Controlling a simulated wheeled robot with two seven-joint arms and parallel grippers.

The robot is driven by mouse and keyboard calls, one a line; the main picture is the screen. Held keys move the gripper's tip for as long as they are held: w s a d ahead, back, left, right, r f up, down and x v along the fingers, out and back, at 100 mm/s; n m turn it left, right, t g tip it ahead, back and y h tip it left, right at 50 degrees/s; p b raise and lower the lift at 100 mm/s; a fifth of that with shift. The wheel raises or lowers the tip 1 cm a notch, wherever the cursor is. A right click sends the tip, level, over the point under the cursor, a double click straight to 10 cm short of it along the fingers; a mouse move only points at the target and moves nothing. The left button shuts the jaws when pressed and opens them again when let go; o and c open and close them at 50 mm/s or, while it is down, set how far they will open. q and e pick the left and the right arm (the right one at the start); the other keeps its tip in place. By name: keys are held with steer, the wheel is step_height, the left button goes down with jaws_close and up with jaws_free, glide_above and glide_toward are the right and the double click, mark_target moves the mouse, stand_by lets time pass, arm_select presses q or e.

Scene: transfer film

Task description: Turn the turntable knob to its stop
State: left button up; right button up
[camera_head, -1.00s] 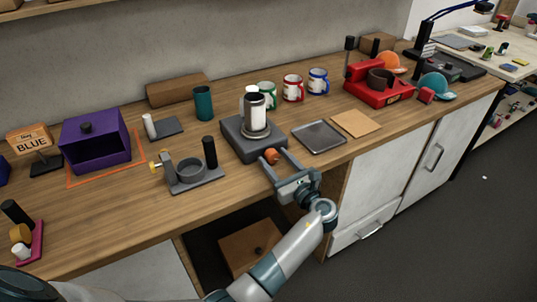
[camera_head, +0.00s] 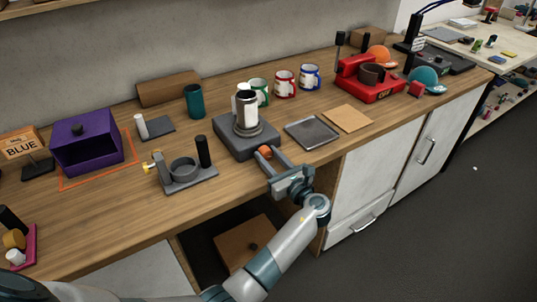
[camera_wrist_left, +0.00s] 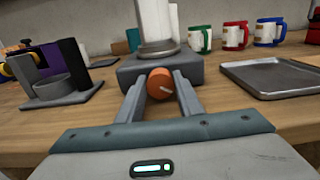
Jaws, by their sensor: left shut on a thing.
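The turntable is a dark grey box (camera_head: 232,143) with a round plate on top, and a white and dark cylinder (camera_head: 245,110) stands upright on it. Its orange knob (camera_head: 264,152) is on the front face. In the left wrist view the knob (camera_wrist_left: 160,84) shows a pale line on its face, tilted down to the right. My left gripper (camera_head: 266,157) is shut on the knob, with one finger on each side; its fingers also show in the left wrist view (camera_wrist_left: 161,92). My right gripper is not in view.
A grey tray (camera_head: 311,132) and a tan board (camera_head: 347,118) lie right of the turntable. A grey holder with a black handle (camera_head: 188,176) stands left of it. Several mugs (camera_head: 285,84) stand behind. A red machine (camera_head: 368,80) is farther right.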

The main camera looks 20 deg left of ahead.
arm_select(q)
steer(key=m+p, duration=0.1)
steer(key=p, duration=0.1)
steer(key=m+p, duration=0.1)
steer(key=p, duration=0.1)
steer(key=m+p, duration=0.2)
steer(key=p, duration=0.1)
steer(key=shift+r, duration=0.25)
steer(key=shift+f+m+p, duration=0.15)
steer(key=shift+m+p, duration=0.2)
steer(key=shift+m, duration=0.15)
steer(key=shift+f, duration=0.1)
steer(key=o, duration=1)
steer(key=shift+o, duration=0.2)
steer(key=shift+f, duration=0.1)
